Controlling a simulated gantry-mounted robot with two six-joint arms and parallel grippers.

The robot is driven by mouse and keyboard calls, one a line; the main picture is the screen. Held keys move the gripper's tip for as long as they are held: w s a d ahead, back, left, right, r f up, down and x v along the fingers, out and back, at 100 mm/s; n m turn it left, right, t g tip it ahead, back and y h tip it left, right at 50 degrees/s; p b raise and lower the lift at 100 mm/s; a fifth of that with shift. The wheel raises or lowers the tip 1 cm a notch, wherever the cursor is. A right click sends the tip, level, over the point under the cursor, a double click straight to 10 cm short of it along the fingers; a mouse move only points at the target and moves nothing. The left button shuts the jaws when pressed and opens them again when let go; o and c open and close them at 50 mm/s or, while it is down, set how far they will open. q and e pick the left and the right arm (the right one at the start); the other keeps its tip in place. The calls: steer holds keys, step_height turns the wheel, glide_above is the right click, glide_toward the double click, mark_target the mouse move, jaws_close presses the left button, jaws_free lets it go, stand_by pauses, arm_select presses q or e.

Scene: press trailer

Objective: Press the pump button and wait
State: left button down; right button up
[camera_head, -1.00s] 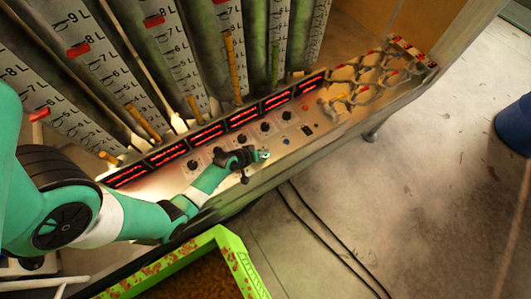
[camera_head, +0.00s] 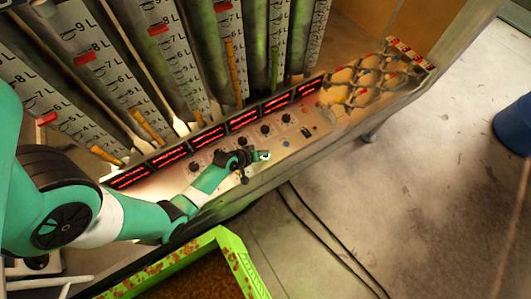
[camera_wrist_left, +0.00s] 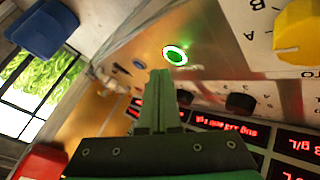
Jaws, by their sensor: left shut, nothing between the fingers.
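My left gripper (camera_head: 262,156) is shut and empty, low over the front edge of the sloping metal control panel (camera_head: 300,132). In the left wrist view its closed fingers (camera_wrist_left: 160,75) point at the panel face. A round button with a bright green lit ring (camera_wrist_left: 175,55) sits just beyond and right of the fingertips. I cannot tell whether the fingertips touch it. In the head view a small greenish spot shows at the fingertips. A blue button (camera_head: 287,143) is close by on the panel. My right gripper is not in view.
Several red-digit displays (camera_head: 208,137) and black knobs (camera_head: 265,129) line the panel, with tall litre-scaled tubes behind. A red button (camera_head: 306,108) is farther right. A green-rimmed bin (camera_head: 232,245) stands below. A blue bin (camera_head: 515,125) stands right on open floor. A yellow knob (camera_wrist_left: 297,30) is in the wrist view.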

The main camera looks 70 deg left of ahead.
arm_select(q)
steer(key=shift+r+p, duration=1.95)
steer(key=shift+r, duration=0.35)
step_height(320, 180, up, 10)
steer(key=p, duration=0.9)
steer(key=shift+p, duration=0.35)
